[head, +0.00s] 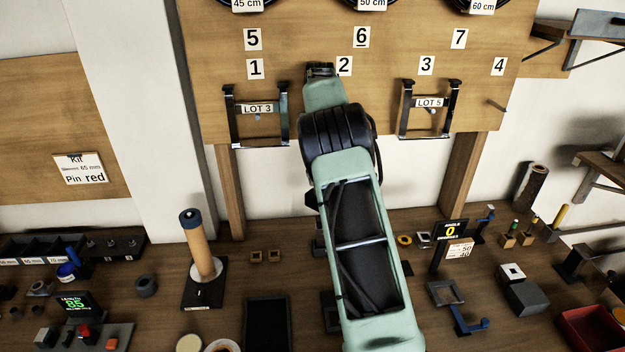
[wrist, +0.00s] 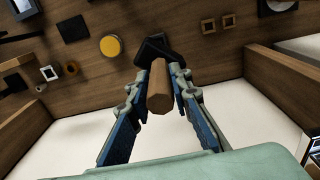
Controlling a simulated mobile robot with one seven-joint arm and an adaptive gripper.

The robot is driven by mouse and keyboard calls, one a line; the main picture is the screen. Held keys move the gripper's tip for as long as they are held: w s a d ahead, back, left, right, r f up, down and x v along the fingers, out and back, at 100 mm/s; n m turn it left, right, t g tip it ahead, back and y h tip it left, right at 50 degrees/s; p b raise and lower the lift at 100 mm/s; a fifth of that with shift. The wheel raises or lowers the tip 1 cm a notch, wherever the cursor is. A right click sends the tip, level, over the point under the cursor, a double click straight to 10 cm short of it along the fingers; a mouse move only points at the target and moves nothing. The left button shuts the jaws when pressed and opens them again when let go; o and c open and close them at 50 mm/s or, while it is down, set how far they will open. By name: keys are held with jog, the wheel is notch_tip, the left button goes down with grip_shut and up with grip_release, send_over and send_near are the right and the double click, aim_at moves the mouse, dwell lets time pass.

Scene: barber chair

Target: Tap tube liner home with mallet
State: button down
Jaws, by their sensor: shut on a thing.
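In the wrist view, my gripper (wrist: 161,76) is shut on the wooden handle of the mallet (wrist: 158,92). The mallet's black head (wrist: 154,50) lies beyond the fingertips, with the dark bench top behind it. In the head view, my arm hides the gripper and the mallet. A tan tube (head: 202,250) stands upright on a black stand (head: 215,290) at left of centre on the bench. It has a dark blue piece (head: 189,218) at its top; I cannot tell whether this is the liner. The tube is apart from my arm.
A board (head: 215,60) with numbered holders stands behind the bench. Small fixtures crowd the left.

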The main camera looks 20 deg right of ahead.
jog(key=shift+w+d+r+p, duration=0.3)
jog(key=shift+w+d+p, duration=0.05)
jog(key=shift+w+d, duration=0.25)
jog(key=shift+f, duration=1.1)
jog(key=shift+f+b, duration=0.9)
jog(key=shift+f, duration=0.4)
jog(key=shift+f, duration=0.3)
jog(key=shift+f, duration=0.35)
